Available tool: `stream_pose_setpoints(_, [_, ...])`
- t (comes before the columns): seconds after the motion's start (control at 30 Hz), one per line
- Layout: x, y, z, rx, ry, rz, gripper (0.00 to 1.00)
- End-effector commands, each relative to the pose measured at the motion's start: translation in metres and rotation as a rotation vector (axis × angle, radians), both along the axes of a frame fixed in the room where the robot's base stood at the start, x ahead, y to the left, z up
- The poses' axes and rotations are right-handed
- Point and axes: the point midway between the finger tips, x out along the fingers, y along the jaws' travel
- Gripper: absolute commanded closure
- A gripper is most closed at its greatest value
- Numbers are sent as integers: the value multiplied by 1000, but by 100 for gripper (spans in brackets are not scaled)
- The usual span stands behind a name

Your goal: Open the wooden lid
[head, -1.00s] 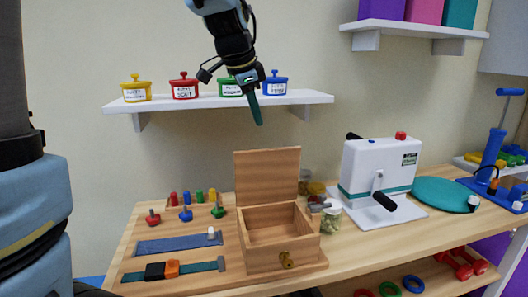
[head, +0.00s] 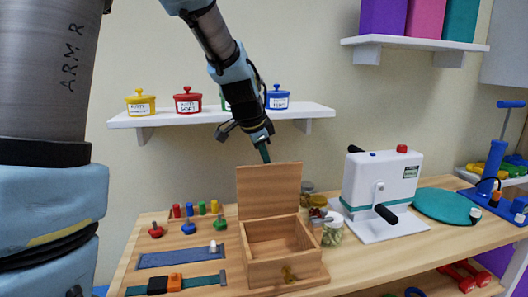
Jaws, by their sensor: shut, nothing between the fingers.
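The wooden box (head: 275,272) stands on the table with a brass clasp (head: 288,274) on its front. Its wooden lid (head: 269,190) stands upright at the back edge, so the box is open and its inside looks empty. My gripper (head: 265,154) points down at the top edge of the lid, shut and empty. Its green fingertips end just at or above that edge; I cannot tell whether they touch it.
A white machine with a crank (head: 382,180) and glass jars (head: 332,230) stand right of the box. Coloured pegs (head: 188,227) and straps (head: 180,257) lie to its left. A shelf (head: 170,119) with lidded pots runs behind my arm.

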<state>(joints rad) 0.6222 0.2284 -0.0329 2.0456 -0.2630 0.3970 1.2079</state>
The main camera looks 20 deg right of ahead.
Motion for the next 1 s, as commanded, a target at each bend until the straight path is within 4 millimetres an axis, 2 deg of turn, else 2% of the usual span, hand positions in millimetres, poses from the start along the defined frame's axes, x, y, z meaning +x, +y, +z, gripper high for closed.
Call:
stream_pose_setpoints(0.33, [4, 0, -1, 2, 16, 2, 100])
stream_pose_setpoints(0.53, [24, -3, -5, 13, 112, 3, 100])
stream_pose_setpoints(0.7, [39, -5, -10, 14, 117, 0, 100])
stream_pose_setpoints(1.0, [40, -5, -8, 15, 117, 0, 100])
